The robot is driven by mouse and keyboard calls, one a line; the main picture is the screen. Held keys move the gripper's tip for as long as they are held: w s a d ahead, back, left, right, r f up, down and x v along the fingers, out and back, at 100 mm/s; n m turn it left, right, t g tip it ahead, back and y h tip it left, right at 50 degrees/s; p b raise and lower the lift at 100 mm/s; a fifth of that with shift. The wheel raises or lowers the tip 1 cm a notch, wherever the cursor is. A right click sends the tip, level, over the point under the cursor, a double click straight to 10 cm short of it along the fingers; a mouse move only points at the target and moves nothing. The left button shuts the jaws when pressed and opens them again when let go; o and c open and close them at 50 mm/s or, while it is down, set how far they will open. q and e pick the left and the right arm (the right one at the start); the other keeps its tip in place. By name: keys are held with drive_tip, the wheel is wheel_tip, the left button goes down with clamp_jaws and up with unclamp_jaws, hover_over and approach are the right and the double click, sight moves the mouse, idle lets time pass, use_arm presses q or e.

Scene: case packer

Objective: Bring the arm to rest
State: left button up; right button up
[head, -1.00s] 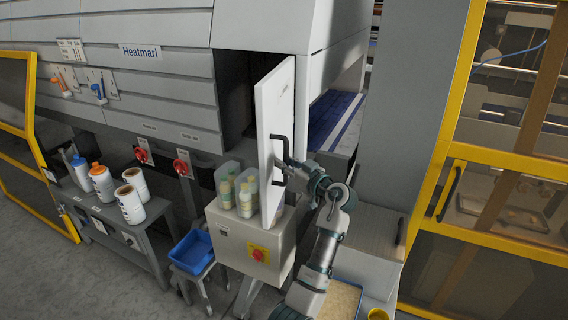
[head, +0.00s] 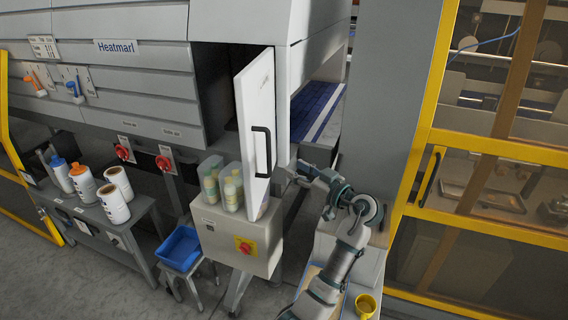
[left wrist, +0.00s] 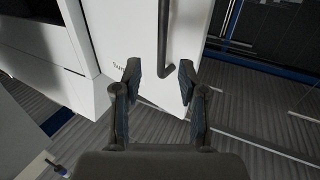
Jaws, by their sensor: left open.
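My left gripper (left wrist: 160,85) is open and empty in the left wrist view, its two fingers apart. In the head view the left gripper (head: 291,174) is just right of the open white door (head: 256,130), clear of its black handle. The black handle (left wrist: 164,45) also shows in the left wrist view, beyond the fingertips and not between them. The door stands ajar on the grey machine, with a dark opening behind it. My left arm reaches up from the bottom of the head view. My right gripper does not show.
A grey control box (head: 230,238) with a red knob stands below the door, with clear bottle containers (head: 221,186) on top. A blue bin (head: 179,248) sits on a small stand. A bench (head: 100,222) holds white bottles. Yellow-framed guarding (head: 420,120) stands at the right.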

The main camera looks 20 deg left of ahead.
use_arm(q)
drive_tip(key=s+a+f+m+h, duration=0.2)
drive_tip(key=f, duration=0.9)
drive_tip(key=s+a+f+m+g+h, duration=0.1)
drive_tip(key=s+a+f+m+h, duration=0.15)
drive_tip(key=f, duration=0.95)
drive_tip(key=s+a+f+m+h, duration=0.2)
drive_tip(key=s+a+f+h, duration=0.1)
drive_tip(key=f, duration=0.8)
drive_tip(key=s+f+m+g+h, duration=0.2)
drive_tip(key=s+f+m+h, duration=0.15)
drive_tip(key=s+f, duration=1)
drive_tip(key=s+d+f+m+g+h, duration=0.1)
drive_tip(key=s+d+f+m+h, duration=0.15)
drive_tip(key=s, duration=0.75)
drive_tip(key=s+d+f+m+g+h, duration=0.1)
drive_tip(key=s+d+m+h, duration=0.15)
drive_tip(key=s, duration=0.75)
wheel_tip(320, 180, down, 25)
drive_tip(key=s+g, duration=0.1)
drive_tip(key=s+a+f, duration=0.2)
drive_tip(key=s+f, duration=0.6)
drive_tip(key=s, duration=0.1)
drive_tip(key=s+a+f+g, duration=0.1)
drive_tip(key=s+a+f, duration=0.1)
drive_tip(key=s+f, duration=0.6)
drive_tip(key=shift+s+f, duration=0.3)
drive_tip(key=shift+s, duration=0.3)
